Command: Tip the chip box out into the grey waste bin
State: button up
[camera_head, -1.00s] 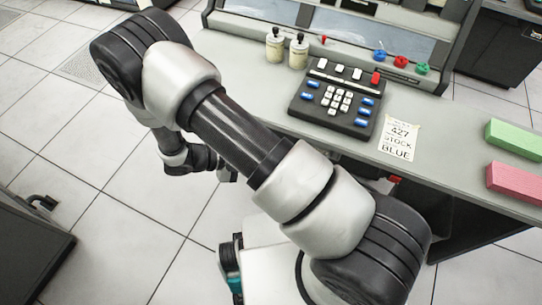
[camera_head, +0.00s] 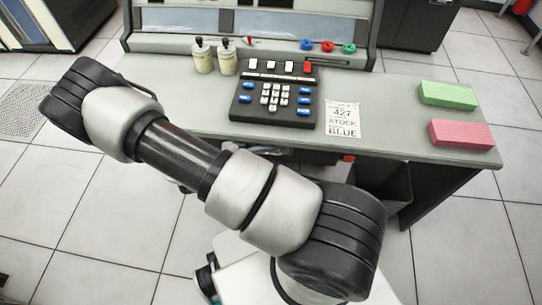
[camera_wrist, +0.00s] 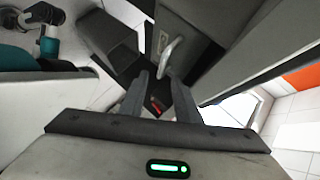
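In the wrist view, my gripper (camera_wrist: 158,82) has its two dark fingers spread, with nothing visible gripped between them. Just beyond the fingertips is a grey front with a pale bar handle (camera_wrist: 172,54) and a small plate; it looks like the chip box (camera_wrist: 186,28), but I cannot be sure. A dark grey open container, probably the waste bin (camera_wrist: 106,45), stands left of it. A dark bin shape also shows under the desk in the head view (camera_head: 392,190). My gripper is out of sight in the head view.
A small red thing (camera_wrist: 156,104) shows between the fingers. Tiled floor is open in front of the desk.

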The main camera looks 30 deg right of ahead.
jog(key=shift+x, duration=0.95)
grip_shut()
jog(key=shift+s+a, duration=0.1)
jog(key=shift+s+a+p, duration=0.25)
jog(key=shift+s+a, duration=0.4)
jog(key=shift+s, duration=0.35)
jog(key=shift+s+a+p, duration=0.25)
jog(key=shift+s+a, duration=0.4)
jog(key=shift+s, duration=0.35)
grip_release()
